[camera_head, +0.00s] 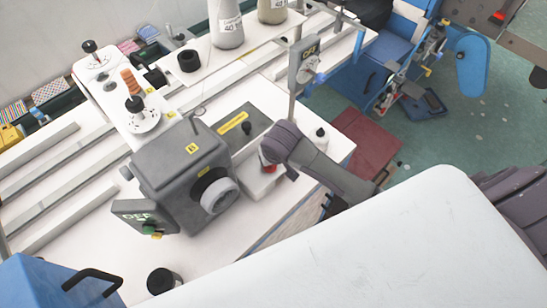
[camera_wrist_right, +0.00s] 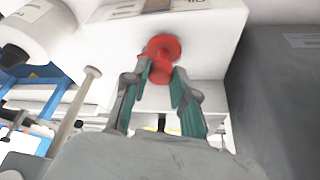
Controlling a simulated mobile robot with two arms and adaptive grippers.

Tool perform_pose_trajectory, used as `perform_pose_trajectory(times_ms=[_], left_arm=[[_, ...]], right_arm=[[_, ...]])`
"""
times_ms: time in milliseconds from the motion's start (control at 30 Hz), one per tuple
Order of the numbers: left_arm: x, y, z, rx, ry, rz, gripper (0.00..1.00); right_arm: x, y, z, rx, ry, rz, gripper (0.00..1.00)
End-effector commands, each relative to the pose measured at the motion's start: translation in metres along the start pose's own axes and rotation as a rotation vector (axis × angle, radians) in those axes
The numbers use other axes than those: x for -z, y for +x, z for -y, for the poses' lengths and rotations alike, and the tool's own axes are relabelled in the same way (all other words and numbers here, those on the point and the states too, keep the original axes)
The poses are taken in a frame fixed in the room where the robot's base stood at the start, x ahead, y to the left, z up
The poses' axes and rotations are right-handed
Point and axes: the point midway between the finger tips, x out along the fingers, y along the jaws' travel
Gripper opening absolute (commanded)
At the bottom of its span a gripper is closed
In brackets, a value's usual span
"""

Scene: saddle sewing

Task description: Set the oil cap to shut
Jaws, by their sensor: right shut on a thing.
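The red oil cap (camera_wrist_right: 161,48) sits on the front face of a white block (camera_wrist_right: 205,35) in the right wrist view. A label partly in view at the top edge of that block seems to carry upside-down letters. My right gripper (camera_wrist_right: 157,76) has its two fingers on either side of the red cap's near part and is shut on it. In the head view the cap (camera_head: 267,161) shows as a small red patch beside my right gripper (camera_head: 271,168), at the white box (camera_head: 262,187). The gripper hides much of it. My left gripper is not in view.
A grey sewing machine head (camera_head: 178,165) with a white handwheel (camera_head: 219,195) stands left of my right gripper. A small white bottle (camera_head: 319,138) stands to its right. Thread cones (camera_head: 228,30) stand at the back. The white table (camera_head: 215,255) is mostly clear at the front.

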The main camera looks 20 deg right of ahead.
Motion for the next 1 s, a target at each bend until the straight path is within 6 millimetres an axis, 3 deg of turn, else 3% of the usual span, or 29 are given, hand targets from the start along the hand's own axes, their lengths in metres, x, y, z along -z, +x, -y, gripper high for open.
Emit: perform_pose_trajectory(times_ms=[500,1000], left_arm=[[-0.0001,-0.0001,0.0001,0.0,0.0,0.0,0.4],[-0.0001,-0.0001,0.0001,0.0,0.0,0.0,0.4]], right_arm=[[0.0088,0.0025,0.0076,-0.123,0.301,-0.002,0.0],[0.0104,0.0032,0.0077,-0.145,0.35,-0.003,0.0]])
